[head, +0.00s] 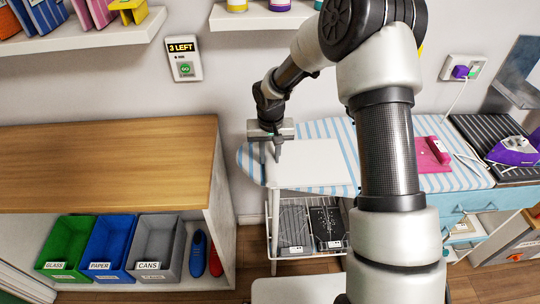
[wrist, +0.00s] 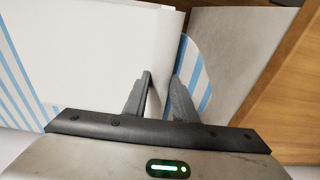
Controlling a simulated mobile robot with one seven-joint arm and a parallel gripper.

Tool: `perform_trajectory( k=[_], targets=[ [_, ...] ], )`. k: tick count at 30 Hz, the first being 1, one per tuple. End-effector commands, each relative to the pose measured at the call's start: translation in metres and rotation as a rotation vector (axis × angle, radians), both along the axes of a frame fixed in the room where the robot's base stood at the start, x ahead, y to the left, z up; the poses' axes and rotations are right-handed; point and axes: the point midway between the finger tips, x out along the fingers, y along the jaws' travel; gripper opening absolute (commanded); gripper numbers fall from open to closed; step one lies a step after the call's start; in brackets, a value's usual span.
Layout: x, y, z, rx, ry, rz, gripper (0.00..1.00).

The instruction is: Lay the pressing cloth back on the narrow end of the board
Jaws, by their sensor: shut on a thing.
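The pressing cloth (head: 312,163) is a plain white sheet over the left part of the blue-and-white striped ironing board (head: 250,160), near its rounded narrow end. My gripper (head: 277,156) is above that end, pointing down, at the cloth's left side. In the wrist view, my gripper (wrist: 162,82) is shut on the edge of the cloth (wrist: 80,50), which rises in a small ridge between the fingers. Stripes of the board (wrist: 198,80) show just past that edge. My arm hides part of the board's middle. I cannot tell whether the cloth lies fully flat.
A pink object (head: 430,158) lies on the board to the right; a purple iron (head: 513,151) stands on a dark ribbed rest beyond. A wooden counter (head: 110,165) is left of the board, with bins beneath. A wire rack (head: 290,248) stands below. A panel (head: 182,58) reads "3 LEFT".

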Motion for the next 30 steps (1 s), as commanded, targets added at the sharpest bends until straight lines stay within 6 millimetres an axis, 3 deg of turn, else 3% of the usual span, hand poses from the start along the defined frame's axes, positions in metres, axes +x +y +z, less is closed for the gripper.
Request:
perform_trajectory(
  k=[2, 3, 6, 17, 30],
  targets=[
    [0.0, 0.0, -0.004, 0.0, 0.0, 0.0, 0.02],
    [0.0, 0.0, -0.002, 0.0, 0.0, 0.0, 0.31],
    [0.0, 0.0, -0.002, 0.0, 0.0, 0.0, 0.43],
    [0.0, 0.0, 0.005, 0.0, -0.001, 0.0, 0.43],
    [-0.01, 0.0, 0.09, -0.001, -0.004, 0.001, 0.43]
  ],
)
